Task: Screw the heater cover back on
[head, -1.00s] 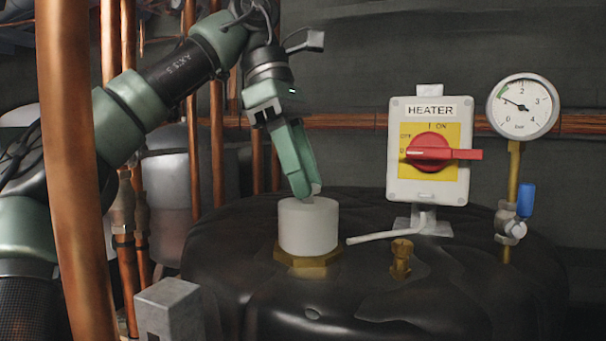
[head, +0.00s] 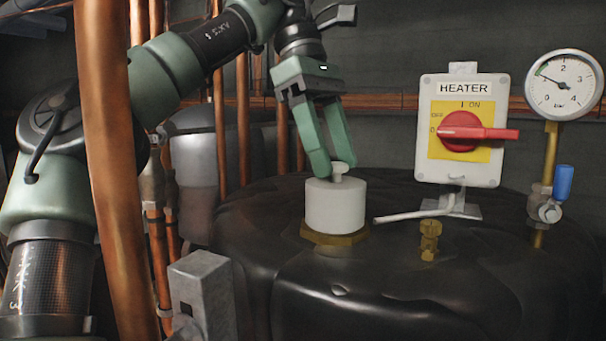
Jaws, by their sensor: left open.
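The heater cover (head: 335,208) is a white cylinder with a small knob (head: 340,172) on top. It sits upright on a brass hex fitting (head: 333,238) on top of the black tank. My left gripper (head: 330,172) points down from above with its two green fingers apart. Its fingertips are at the cover's top, close around or beside the knob; I cannot tell whether they touch it. My right gripper is not in view.
A heater switch box (head: 461,170) with a red handle stands behind right of the cover. A pressure gauge (head: 564,85) and blue-handled valve (head: 563,183) are at far right. A small brass fitting (head: 430,240) and white cable (head: 405,216) are nearby. A copper pipe (head: 112,150) crosses the left foreground.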

